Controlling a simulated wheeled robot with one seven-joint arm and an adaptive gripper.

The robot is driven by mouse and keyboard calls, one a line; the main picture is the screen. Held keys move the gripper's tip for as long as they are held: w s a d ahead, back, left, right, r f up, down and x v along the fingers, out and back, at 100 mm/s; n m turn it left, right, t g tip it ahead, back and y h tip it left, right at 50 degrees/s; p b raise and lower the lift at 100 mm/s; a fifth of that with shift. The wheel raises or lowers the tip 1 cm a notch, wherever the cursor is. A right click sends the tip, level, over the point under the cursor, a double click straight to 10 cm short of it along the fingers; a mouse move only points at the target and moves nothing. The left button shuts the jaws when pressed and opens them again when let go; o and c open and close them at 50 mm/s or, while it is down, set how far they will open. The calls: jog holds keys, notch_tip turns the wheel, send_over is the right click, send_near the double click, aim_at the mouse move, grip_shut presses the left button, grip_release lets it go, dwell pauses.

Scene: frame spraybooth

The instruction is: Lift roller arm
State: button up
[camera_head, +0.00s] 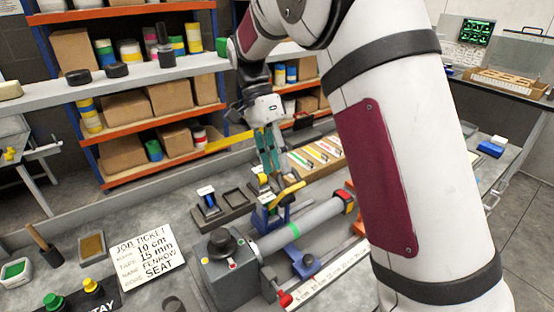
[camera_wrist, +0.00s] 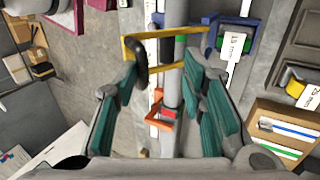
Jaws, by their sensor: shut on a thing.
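The roller arm (camera_wrist: 166,66) is a yellow frame with a dark, rounded piece at its left side in the wrist view. It crosses over the long grey tube. In the head view its yellow bar (camera_head: 288,194) slants above a blue bracket (camera_head: 272,217) on the tube (camera_head: 305,222). My gripper (camera_head: 268,168) points down there with teal fingers. In the wrist view my gripper (camera_wrist: 163,68) has its fingertips on either side of the yellow frame, shut on it. The exact contact is partly hidden by the fingers.
A dark grey block with a black knob (camera_head: 222,243) stands at the tube's near end. A job ticket (camera_head: 146,258) lies at left. Label-bearing tape holders (camera_head: 209,200) and a wooden tray (camera_head: 315,155) stand behind. An orange clamp (camera_wrist: 162,108) sits on the tube.

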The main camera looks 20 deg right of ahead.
jog(key=v, duration=1.2)
dwell(0.4)
